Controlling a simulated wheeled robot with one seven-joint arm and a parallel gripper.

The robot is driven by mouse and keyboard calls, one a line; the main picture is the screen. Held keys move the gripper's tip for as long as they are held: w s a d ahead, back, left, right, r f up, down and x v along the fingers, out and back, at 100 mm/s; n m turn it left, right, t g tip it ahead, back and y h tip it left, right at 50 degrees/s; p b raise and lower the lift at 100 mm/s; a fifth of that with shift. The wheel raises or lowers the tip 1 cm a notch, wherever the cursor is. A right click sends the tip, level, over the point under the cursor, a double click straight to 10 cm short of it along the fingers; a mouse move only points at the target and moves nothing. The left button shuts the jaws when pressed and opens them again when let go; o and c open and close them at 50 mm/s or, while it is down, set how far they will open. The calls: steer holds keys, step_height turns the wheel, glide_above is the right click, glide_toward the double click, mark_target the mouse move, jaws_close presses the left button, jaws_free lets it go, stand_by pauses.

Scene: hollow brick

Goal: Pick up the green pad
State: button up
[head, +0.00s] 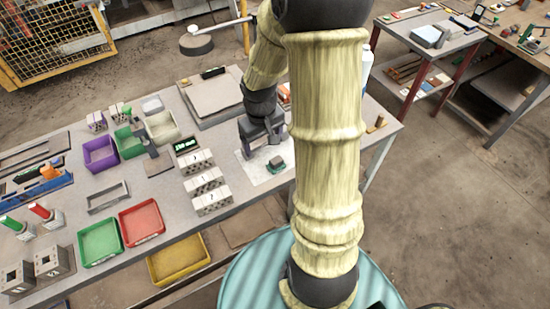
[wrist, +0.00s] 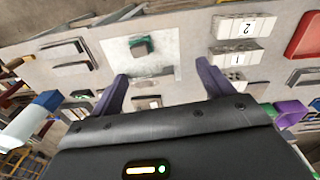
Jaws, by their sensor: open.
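The green pad (head: 277,169) lies on a pale sheet (head: 250,175) on the worktable, with a dark grey block apparently on top of it. In the wrist view the green pad (wrist: 138,53) shows as a green edge around the block, beyond my fingertips. My gripper (head: 264,150) is open and empty, up and left of the pad in the head view. In the wrist view my gripper (wrist: 162,72) has its two dark purple fingers spread apart, with the pad ahead and slightly left of centre between them.
Several pale hollow bricks (head: 204,181) with numbers stand in a column left of the sheet. Purple (head: 100,154), green (head: 99,241) and red (head: 142,221) bins are further left. A grey plate (head: 212,95) lies behind my gripper. A white bottle (head: 367,62) stands at the right.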

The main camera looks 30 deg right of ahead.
steer(key=p, duration=0.2)
glide_above(276, 160)
steer(key=f, duration=0.1)
steer(key=shift+s+f+g, duration=0.2)
steer(key=shift+f+g, duration=0.1)
step_height(276, 160, down, 12)
steer(key=shift+f+p, duration=0.1)
steer(key=shift+p, duration=1.1)
steer(key=shift+w+f+p, duration=0.15)
steer(key=shift+f+p, duration=0.5)
steer(key=shift+f, duration=0.65)
steer(key=shift+w+f+p, duration=0.1)
steer(key=shift+f+p, duration=0.5)
steer(key=shift+f, duration=0.7)
